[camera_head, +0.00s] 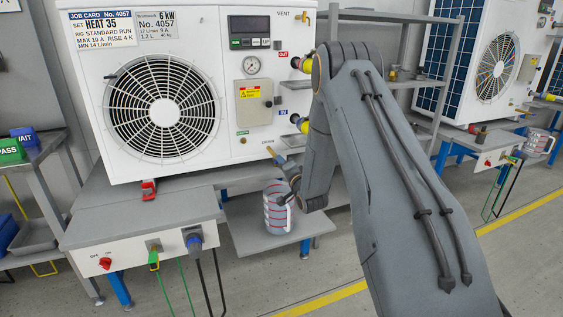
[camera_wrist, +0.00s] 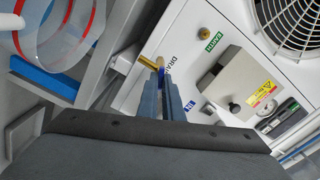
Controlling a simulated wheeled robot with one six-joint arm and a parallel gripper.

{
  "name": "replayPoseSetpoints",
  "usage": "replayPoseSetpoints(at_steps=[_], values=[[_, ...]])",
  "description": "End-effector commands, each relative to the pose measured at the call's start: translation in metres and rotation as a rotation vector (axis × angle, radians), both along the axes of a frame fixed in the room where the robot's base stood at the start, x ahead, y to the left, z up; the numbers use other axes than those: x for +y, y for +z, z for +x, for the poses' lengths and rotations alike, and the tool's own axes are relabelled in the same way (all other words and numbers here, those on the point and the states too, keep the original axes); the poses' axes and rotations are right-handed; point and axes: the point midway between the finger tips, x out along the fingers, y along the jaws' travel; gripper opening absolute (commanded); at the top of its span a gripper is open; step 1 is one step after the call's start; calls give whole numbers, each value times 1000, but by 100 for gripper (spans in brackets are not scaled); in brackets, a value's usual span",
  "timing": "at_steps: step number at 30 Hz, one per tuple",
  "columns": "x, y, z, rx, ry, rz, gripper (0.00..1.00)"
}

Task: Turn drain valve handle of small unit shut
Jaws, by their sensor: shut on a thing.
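The small unit (camera_head: 245,150) is the white heat pump with a large fan grille, marked 6 kW, No. 4057. Its brass drain valve (camera_wrist: 148,63) sticks out beside the DRAIN label at the unit's lower edge. In the wrist view my gripper (camera_wrist: 162,76) reaches the valve, its two narrow fingers close together on the small blue drain valve handle (camera_wrist: 161,72). The fingers hide most of the handle, so its exact angle is hard to tell. In the head view my gripper (camera_head: 271,152) is at the unit's lower right corner, largely hidden by my wrist.
A clear measuring jug (camera_head: 276,215) with red bands stands on a low shelf (camera_head: 252,240) below the valve; it also shows in the wrist view (camera_wrist: 45,40). Another unit (camera_head: 495,60) is at the right.

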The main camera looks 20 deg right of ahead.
Motion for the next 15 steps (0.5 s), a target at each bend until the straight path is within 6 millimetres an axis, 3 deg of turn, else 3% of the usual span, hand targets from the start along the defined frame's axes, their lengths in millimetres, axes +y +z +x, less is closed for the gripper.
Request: replayPoseSetpoints(at_steps=[15], values=[[-1,-1,0,11,-1,364,0]])
